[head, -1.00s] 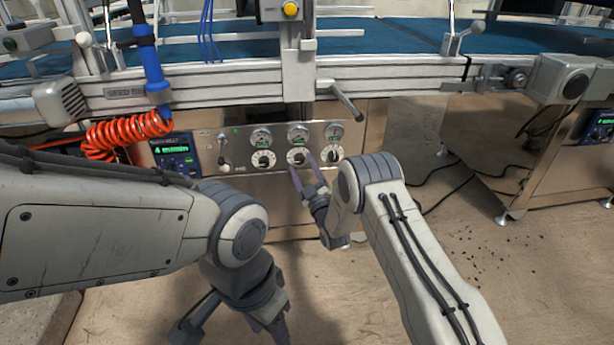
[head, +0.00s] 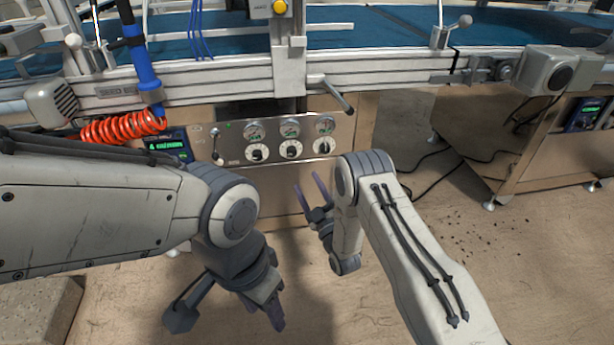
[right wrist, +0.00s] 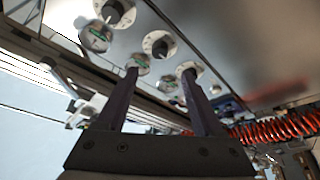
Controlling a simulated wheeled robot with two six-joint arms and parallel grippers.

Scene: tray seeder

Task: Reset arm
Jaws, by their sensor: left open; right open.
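My right gripper (head: 310,192) is open and empty in the head view, below and in front of the control panel (head: 235,150), apart from it. In the right wrist view its two dark fingers (right wrist: 160,95) stand apart with nothing between them, with panel dials behind them. My left gripper (head: 275,312) points down at the lower middle of the head view, over the floor. It holds nothing that I can see, and its fingers partly overlap. The panel carries three dials with knobs (head: 291,149), round gauges above them and a small lever (head: 216,146).
The seeder's metal rail (head: 200,82) and blue belt (head: 370,38) run across the back. A handle (head: 338,95) sticks out above the panel. An orange coiled hose (head: 122,126) hangs at the left. The floor (head: 500,270) at the right is clear apart from scattered specks.

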